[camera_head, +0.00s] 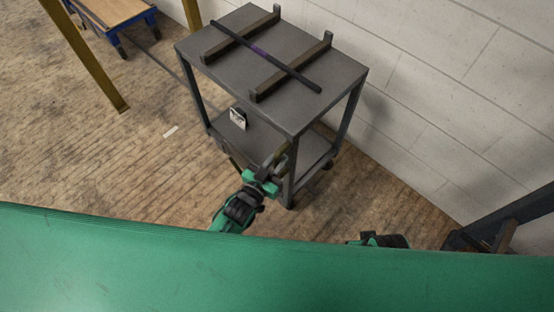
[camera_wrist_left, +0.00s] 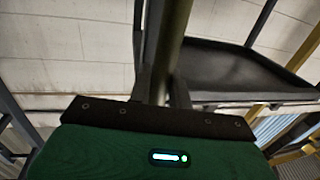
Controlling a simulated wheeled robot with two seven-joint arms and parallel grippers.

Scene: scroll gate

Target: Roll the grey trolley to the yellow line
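The grey trolley (camera_head: 320,108) stands beside the block wall in the head view, with a top deck, a lower shelf and small wheels. My left gripper (camera_head: 279,157) is at its near end, by the near corner leg. In the left wrist view an olive bar (camera_wrist_left: 168,45) runs between the two fingers (camera_wrist_left: 163,88) and fills the gap, so the gripper looks shut on the bar, which appears to be the trolley's handle. Part of my right arm shows at the bottom of the head view; its fingertips are hidden. I see no yellow line on the floor.
Two rails and a dark rod (camera_head: 262,51) lie on the trolley's deck. A small white-and-black card (camera_head: 238,119) is at the lower shelf. Yellow posts (camera_head: 85,55) and a blue-framed wooden cart (camera_head: 112,12) stand at upper left. Floor left of the trolley is open.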

